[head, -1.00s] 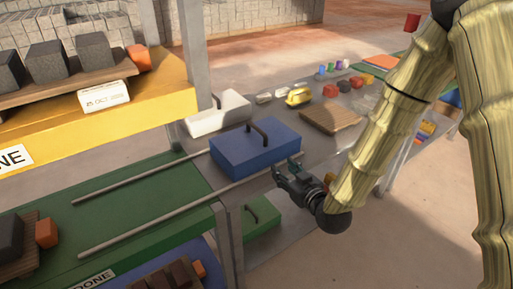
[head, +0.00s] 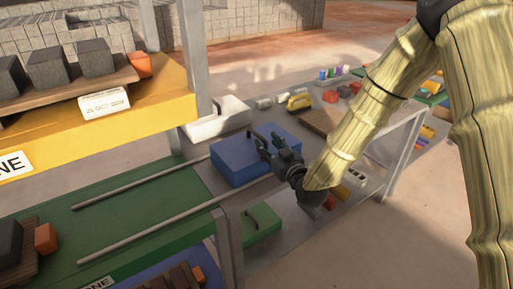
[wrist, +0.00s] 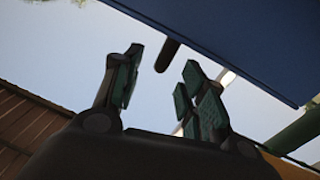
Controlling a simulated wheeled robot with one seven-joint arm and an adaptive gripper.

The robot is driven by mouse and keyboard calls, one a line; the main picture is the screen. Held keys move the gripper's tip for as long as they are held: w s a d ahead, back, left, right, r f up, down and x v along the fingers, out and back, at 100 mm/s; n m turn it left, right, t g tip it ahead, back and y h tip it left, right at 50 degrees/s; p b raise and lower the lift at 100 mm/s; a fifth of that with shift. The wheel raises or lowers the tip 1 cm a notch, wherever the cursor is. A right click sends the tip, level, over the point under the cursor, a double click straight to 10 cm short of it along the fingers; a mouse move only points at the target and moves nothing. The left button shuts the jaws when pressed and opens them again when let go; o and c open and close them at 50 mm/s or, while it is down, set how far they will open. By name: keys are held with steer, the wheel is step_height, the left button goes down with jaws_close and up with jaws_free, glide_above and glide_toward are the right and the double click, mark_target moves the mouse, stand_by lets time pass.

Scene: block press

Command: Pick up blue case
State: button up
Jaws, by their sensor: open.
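The blue case (head: 230,168) lies on a grey table in the head view, its dark handle standing up and partly hidden by my gripper. My gripper (head: 268,145) is in front of the case's right part, close to the handle. In the wrist view the case's blue side (wrist: 245,40) fills the upper right. There my gripper (wrist: 158,85) is open, with a finger on each side and nothing held. The dark handle end (wrist: 167,55) shows between and beyond the fingertips. I cannot tell whether anything touches.
A white case (head: 218,122) stands behind the blue one and a green case (head: 262,225) sits lower down. A yellow shelf (head: 150,105) with dark blocks is at left, above a green rack (head: 130,215) with metal rails. A yellow tool (head: 299,102) lies beyond.

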mark_target(266, 142)
steer(key=shift+f+x, duration=0.2)
steer(key=shift+x, duration=1.5)
jaws_close()
